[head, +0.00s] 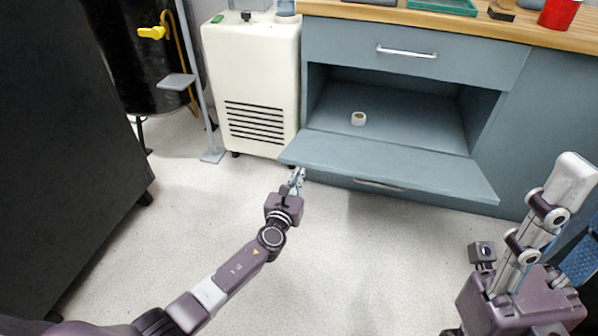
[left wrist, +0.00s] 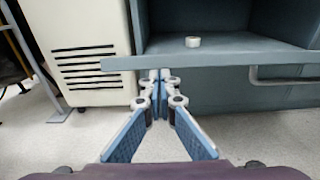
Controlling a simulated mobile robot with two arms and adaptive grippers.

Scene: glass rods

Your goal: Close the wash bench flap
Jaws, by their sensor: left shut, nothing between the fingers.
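The wash bench flap (head: 390,161) is a blue-grey panel hinged at its lower edge, lying folded down and open in front of the cabinet's compartment. In the left wrist view the flap (left wrist: 220,57) shows edge-on as a band across the picture. My left gripper (head: 298,176) is shut and empty, at the left front corner of the flap, by its outer edge. In the left wrist view its fingertips (left wrist: 160,78) are together just below the flap's edge; I cannot tell whether they touch it. My right gripper is not clearly visible.
A roll of tape (head: 358,118) sits inside the open compartment. A closed drawer (head: 415,52) is above it. A cream unit with vents (head: 252,85) stands left of the bench. A dark cabinet (head: 60,150) is at far left. The floor before the flap is clear.

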